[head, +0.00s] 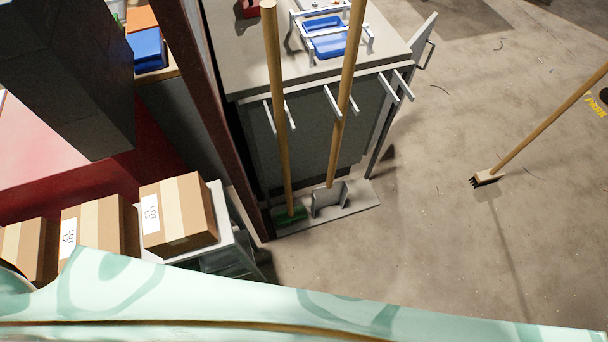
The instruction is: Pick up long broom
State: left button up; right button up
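Three long wooden handles are in the head view. One broom (278,110) with a green head (291,214) stands in the rack, its handle between a pair of pegs. A second handle (345,100) stands to its right by another pair of pegs; its lower end is beside a small grey plate and I see no head on it. A third broom (545,124) with a dark-bristled head (486,179) is out on the open floor at the right; its upper end is cut off by the frame. Neither gripper shows. I cannot tell which is the long broom.
The grey rack (240,72) carries a blue tray (325,38) on top and an empty pair of pegs (398,87). Cardboard boxes (178,213) stand on a shelf at the lower left. A dark post (205,110) rises beside the rack. The concrete floor (420,240) is mostly clear.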

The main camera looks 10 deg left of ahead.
aim_at(493, 175)
jog(key=z, duration=1.4)
jog(key=i+z, duration=0.1)
jog(key=i, duration=0.35)
jog(key=i+j+z, duration=0.1)
jog(key=i, duration=0.3)
